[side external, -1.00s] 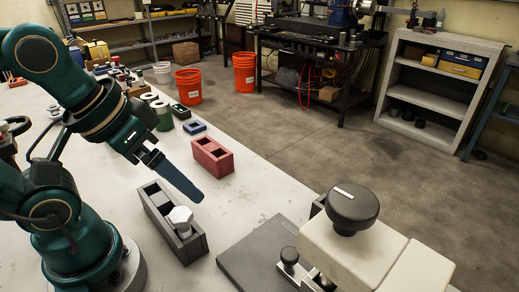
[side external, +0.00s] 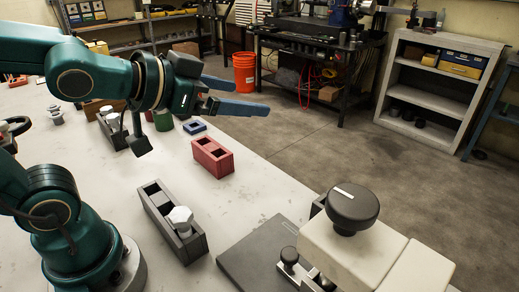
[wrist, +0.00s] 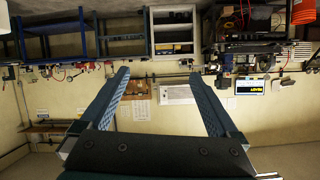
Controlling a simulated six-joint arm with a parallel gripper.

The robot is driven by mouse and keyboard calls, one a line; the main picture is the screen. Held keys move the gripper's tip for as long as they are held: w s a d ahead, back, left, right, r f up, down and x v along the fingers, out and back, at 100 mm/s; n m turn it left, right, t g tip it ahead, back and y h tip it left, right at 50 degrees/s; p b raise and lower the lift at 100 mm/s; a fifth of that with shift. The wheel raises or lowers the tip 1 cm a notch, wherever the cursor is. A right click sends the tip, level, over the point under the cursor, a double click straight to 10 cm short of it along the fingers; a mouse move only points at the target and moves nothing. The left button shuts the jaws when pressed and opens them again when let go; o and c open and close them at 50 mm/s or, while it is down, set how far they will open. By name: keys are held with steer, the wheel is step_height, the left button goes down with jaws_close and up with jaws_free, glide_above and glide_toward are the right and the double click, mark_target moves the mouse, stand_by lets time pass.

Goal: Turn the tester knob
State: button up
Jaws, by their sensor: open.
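The tester (side external: 350,252) is a cream body on a dark grey base plate at the lower right of the side view. Its black round knob (side external: 352,206) sits on top, with a white mark pointing toward the upper left. My gripper (side external: 262,96) is open and empty, raised above the bench and pointing right, well apart from the knob. In the wrist view its two blue fingers (wrist: 160,98) are spread with nothing between them. The wrist view looks toward the far wall, and the tester does not show there.
A dark grey block with a white hex-headed piece (side external: 180,218) stands between my base and the tester. A red two-hole block (side external: 212,157) and a small blue block (side external: 194,128) lie farther back. The bench surface between the blocks and tester is clear.

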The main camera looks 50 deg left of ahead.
mark_target(334, 194)
steer(key=w+d+r+m+t+h, duration=0.2)
steer(key=w+d+r+m+h, duration=0.1)
steer(key=d+m+h, duration=0.65)
steer(key=s+d+f+g+h, duration=0.2)
steer(key=d, duration=0.1)
steer(key=s+d+f+m+g+h, duration=0.1)
steer(key=s+d+f+g+h, duration=0.1)
steer(key=d+g, duration=0.1)
steer(key=s+d+f+g+h, duration=0.2)
steer(key=d, duration=0.3)
steer(key=shift+s+d+f+m+g+h, duration=0.1)
steer(key=shift+s+f+m+g+h, duration=0.2)
steer(key=shift+f+m+h, duration=0.05)
steer(key=shift+x, duration=2.55)
steer(key=c, duration=1.4)
steer(key=shift+o, duration=0.2)
